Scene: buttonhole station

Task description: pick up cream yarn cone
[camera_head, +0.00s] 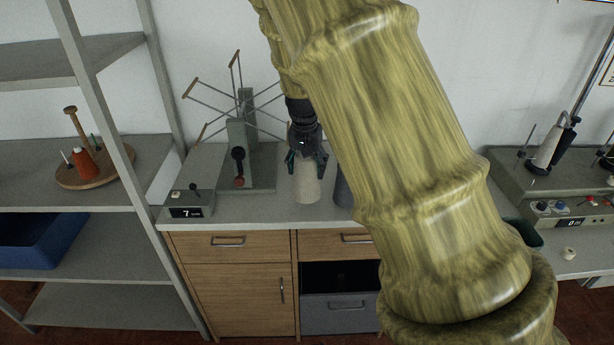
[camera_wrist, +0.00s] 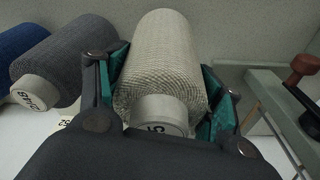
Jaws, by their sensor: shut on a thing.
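The cream yarn cone (camera_head: 308,184) stands on the grey worktop in the head view. It fills the middle of the wrist view (camera_wrist: 160,65), with its pale core end and a printed mark toward the camera. My gripper (camera_head: 305,160) comes down over the cone's top. In the wrist view its green-padded fingers (camera_wrist: 161,100) press on both sides of the cone, shut on it. I cannot tell whether the cone's base touches the worktop.
A grey cone (camera_wrist: 62,62) stands close beside it, with a blue cone (camera_wrist: 20,45) beyond. A yarn winder with thin arms (camera_head: 240,125) and a control box (camera_head: 188,205) stand left on the worktop (camera_head: 225,212). My arm hides much of the right side.

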